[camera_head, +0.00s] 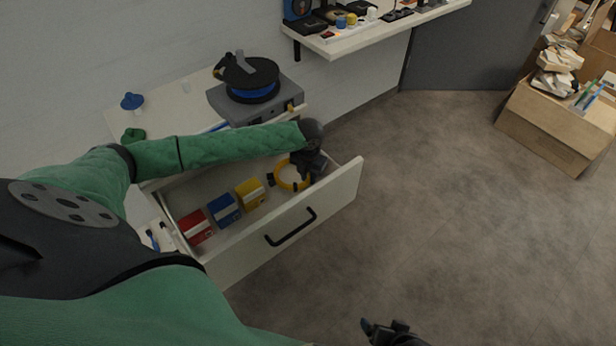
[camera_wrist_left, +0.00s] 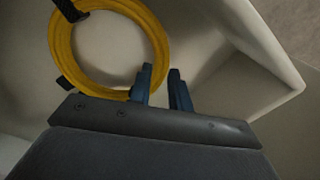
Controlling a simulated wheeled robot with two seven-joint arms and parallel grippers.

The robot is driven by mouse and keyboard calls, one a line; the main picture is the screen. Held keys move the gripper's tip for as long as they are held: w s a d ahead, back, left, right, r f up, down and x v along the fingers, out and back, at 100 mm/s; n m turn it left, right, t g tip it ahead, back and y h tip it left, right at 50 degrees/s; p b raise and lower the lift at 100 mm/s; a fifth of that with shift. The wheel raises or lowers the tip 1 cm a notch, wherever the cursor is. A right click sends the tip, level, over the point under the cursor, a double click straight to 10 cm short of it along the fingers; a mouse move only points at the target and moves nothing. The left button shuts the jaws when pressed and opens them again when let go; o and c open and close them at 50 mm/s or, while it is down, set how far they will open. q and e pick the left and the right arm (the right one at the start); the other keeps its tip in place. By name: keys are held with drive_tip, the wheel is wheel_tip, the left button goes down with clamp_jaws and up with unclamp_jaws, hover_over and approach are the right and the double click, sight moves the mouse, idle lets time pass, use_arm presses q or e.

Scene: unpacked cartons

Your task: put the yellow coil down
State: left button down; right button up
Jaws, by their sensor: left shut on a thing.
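The yellow coil (camera_head: 281,182) is a ring of cable with dark ties, inside the open drawer near its right end. It also shows in the wrist view (camera_wrist_left: 62,45), at the upper left. My left gripper (camera_head: 302,172) reaches down into the drawer at the coil's right side. Its two blue-grey fingers (camera_wrist_left: 163,88) are shut on the coil's edge. I cannot tell whether the coil touches the drawer floor. My right gripper (camera_head: 388,332) shows only in part at the bottom edge, away from the drawer.
The open drawer (camera_head: 335,205) has a black handle on its front. Red (camera_head: 196,227), blue (camera_head: 224,209) and yellow (camera_head: 250,193) boxes stand in its left and middle part. A black and blue spool (camera_head: 252,80) sits on a grey device above.

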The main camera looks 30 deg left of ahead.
use_arm(q)
drive_tip(key=shift+f, duration=0.45)
use_arm(e)
drive_tip(key=shift+r, duration=0.15)
use_arm(q)
drive_tip(key=shift+f, duration=0.1)
drive_tip(key=c, duration=1.3)
unclamp_jaws()
use_arm(e)
drive_tip(key=shift+r, duration=0.1)
use_arm(q)
wheel_tip(320, 180, up, 12)
drive_tip(key=shift+b, duration=0.45)
use_arm(e)
wheel_tip(320, 180, down, 4)
drive_tip(key=shift+w+a+r, duration=0.1)
drive_tip(key=shift+w+a, duration=0.05)
drive_tip(key=shift+r, duration=0.2)
